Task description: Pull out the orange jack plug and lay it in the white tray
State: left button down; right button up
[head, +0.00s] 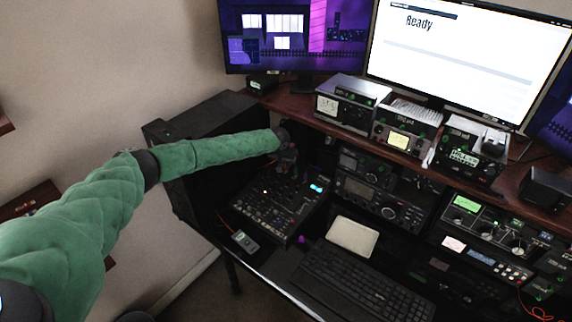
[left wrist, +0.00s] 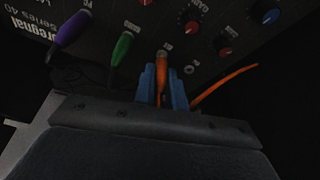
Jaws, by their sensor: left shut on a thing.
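The orange jack plug (left wrist: 161,68) is between the two blue fingers of my left gripper (left wrist: 163,86) in the left wrist view. The fingers are shut on it. Its tip end meets the dark panel of the mixer, and I cannot tell how deep it sits. In the head view my left gripper (head: 287,152) is small and dark at the back edge of the mixer (head: 282,200); the plug is hidden there. The white tray (head: 352,236) lies empty in front of the mixer's right side, apart from the gripper. My right gripper is not in view.
A purple plug (left wrist: 70,27) and a green plug (left wrist: 121,48) stand in the panel left of the orange one. An orange cable (left wrist: 222,82) runs off to the right. A keyboard (head: 365,285) lies before the tray. Radio units (head: 375,190) stand behind the tray.

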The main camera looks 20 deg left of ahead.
pick_arm(q)
jog(key=shift+r+p, duration=0.4)
jog(key=shift+r, duration=0.1)
jog(key=shift+r, duration=0.3)
jog(key=shift+s+a+r+p, duration=0.1)
jog(key=shift+s+r+p, duration=0.1)
jog(key=shift+r+p, duration=1.55)
